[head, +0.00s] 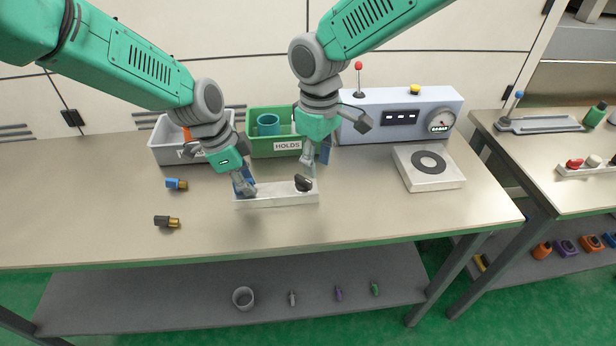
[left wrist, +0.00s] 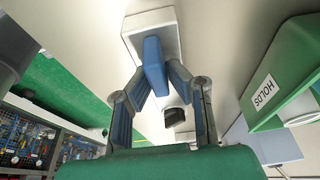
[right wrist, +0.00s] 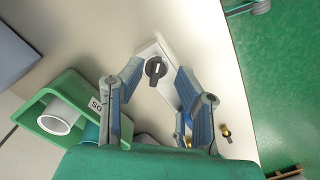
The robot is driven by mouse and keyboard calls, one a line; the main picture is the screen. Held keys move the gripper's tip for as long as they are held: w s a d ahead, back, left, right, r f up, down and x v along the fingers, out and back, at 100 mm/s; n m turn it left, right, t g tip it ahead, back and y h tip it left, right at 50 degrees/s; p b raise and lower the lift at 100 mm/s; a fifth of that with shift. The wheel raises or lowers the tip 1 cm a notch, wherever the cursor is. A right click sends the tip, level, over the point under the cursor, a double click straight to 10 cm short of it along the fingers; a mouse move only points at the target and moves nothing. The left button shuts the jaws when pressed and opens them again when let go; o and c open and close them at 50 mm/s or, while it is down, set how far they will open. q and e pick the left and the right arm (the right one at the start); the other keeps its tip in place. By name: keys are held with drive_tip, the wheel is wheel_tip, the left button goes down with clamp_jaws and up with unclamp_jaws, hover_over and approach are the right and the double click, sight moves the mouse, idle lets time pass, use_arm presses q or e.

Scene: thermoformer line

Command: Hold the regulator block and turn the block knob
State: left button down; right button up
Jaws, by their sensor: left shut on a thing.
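The regulator block is a long white base (head: 275,199) on the bench with an upright blue part (left wrist: 154,60) at its left end. The black block knob (head: 303,183) stands at its right end and shows in the right wrist view (right wrist: 156,68) with a white pointer line. My left gripper (head: 246,188) is shut on the blue part, one finger on each side. My right gripper (head: 316,162) is above the knob, pointing down. In the right wrist view its fingers are apart, with the knob seen between and beyond the tips and nothing held.
Behind stand a grey bin (head: 165,155), a green HOLDS bin (head: 260,151) and a gauge console (head: 385,99). A white plate with a dark ring (head: 430,180) lies right. Two small fittings, blue (head: 176,184) and dark (head: 166,221), lie left. The bench front is clear.

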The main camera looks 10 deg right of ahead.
sight(313, 180)
drive_tip(key=f, duration=0.2)
drive_tip(key=w+f, duration=0.1)
drive_tip(key=f, duration=0.1)
drive_tip(key=w+a+f, duration=0.1)
drive_tip(key=shift+f, duration=0.4)
drive_tip(key=shift+w+d+f, duration=0.1)
drive_tip(key=shift+d+f, duration=0.15)
drive_tip(key=shift+f, duration=0.45)
drive_tip(key=shift+a, duration=0.1)
clamp_jaws()
idle(0.4)
